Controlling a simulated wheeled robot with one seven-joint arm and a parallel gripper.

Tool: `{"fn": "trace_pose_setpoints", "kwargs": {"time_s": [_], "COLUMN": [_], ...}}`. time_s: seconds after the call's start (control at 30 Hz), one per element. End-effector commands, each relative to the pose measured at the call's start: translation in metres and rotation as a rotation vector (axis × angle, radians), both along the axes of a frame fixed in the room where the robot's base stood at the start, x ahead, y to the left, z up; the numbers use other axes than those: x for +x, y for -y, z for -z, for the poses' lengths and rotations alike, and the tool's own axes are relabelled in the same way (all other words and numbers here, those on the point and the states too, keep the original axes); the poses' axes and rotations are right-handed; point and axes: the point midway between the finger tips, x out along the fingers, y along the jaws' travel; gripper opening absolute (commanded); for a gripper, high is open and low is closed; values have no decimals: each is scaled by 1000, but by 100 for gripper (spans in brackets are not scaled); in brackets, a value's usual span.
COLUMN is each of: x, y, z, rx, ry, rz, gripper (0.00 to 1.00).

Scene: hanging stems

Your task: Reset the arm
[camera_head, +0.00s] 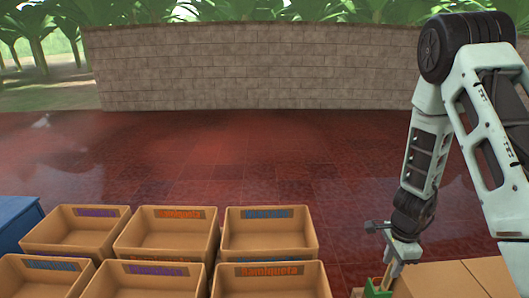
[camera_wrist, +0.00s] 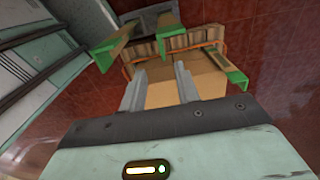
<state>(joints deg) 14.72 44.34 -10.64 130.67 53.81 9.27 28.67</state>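My arm reaches down the right side of the head view, with my gripper (camera_head: 391,270) pointing downward at the lower right. In the wrist view, the two grey fingers of my gripper (camera_wrist: 158,80) stand apart with nothing held between them. Beyond the fingers is a tan box-like surface (camera_wrist: 172,95). Green angled pieces (camera_wrist: 112,48) lie around it. A green piece (camera_head: 377,289) also shows just below my gripper in the head view. I cannot tell whether my fingers touch anything.
Several open tan bins (camera_head: 165,232) with coloured labels stand in two rows at the lower left and middle. A blue box (camera_head: 16,220) is at the left edge. Tan boxes (camera_head: 440,280) lie at the lower right. Red tiled floor (camera_head: 230,150) is clear up to a block wall (camera_head: 250,68).

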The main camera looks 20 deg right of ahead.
Motion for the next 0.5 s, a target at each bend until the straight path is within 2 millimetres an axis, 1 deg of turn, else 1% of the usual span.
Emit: {"fn": "trace_pose_setpoints", "kwargs": {"time_s": [0.07, 0.17, 0.27, 0.3, 0.33, 0.37, 0.4, 0.43, 0.47, 0.5], "x": [5, 16, 27, 28, 27, 25, 20, 14, 7, -5], "y": [-9, -40, -94, -119, -138, -158, -182, -200, -218, -240], "z": [-6, -24, -56, -71, -82, -94, -110, -121, -133, -148], "rx": [11, 46, 101, 123, 140, 154, 172, 182, 191, 200], "ry": [9, 37, 76, 92, 104, 114, 128, 136, 143, 151], "rz": [-37, -168, -403, -519, -611, -706, -834, -932, -1035, -1176], "gripper": [32, 32, 32, 32, 32, 32, 32, 32, 32, 32]}}
